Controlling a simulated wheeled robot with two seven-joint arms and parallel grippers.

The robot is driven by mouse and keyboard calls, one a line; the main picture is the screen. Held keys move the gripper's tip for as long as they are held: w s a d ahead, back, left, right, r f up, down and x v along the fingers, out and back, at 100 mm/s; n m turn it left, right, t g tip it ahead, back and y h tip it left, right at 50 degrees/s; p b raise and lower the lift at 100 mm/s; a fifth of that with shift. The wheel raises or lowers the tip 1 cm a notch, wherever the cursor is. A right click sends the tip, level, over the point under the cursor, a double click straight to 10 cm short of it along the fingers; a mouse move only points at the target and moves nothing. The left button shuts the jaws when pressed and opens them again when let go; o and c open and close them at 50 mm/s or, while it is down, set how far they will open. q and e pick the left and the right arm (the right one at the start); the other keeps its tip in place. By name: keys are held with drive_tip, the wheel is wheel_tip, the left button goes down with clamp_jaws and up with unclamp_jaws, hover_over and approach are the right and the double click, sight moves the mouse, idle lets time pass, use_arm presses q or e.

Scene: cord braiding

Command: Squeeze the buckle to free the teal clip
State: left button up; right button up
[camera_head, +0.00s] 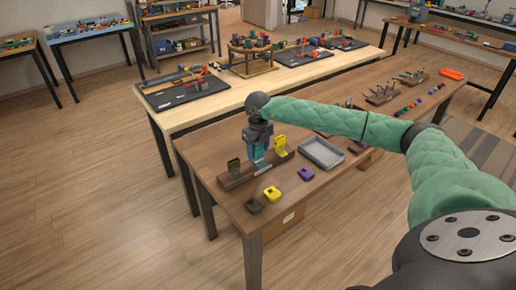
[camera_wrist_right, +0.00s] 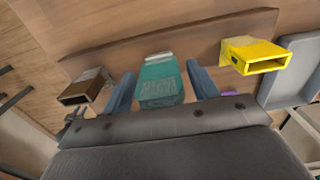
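The teal clip (camera_wrist_right: 160,82) stands at the middle of a brown wooden rack (camera_wrist_right: 105,60), between a brown clip (camera_wrist_right: 86,88) and a yellow clip (camera_wrist_right: 255,56). My right gripper (camera_wrist_right: 160,70) is open, with one blue-grey finger on each side of the teal clip. A small gap shows between the clip and each fingertip. In the head view the right gripper (camera_head: 259,160) points down over the rack (camera_head: 232,181), and it partly hides the teal clip. My left gripper is not in view.
A grey tray (camera_head: 321,152) lies right of the rack. A dark piece (camera_head: 253,206), a yellow piece (camera_head: 272,193) and a purple piece (camera_head: 306,173) lie in front on the table. Small parts and racks stand farther right. Bare wood lies between the loose pieces.

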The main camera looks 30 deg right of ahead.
drive_tip(key=shift+r+p, duration=0.95)
drive_tip(key=shift+r, duration=2.55)
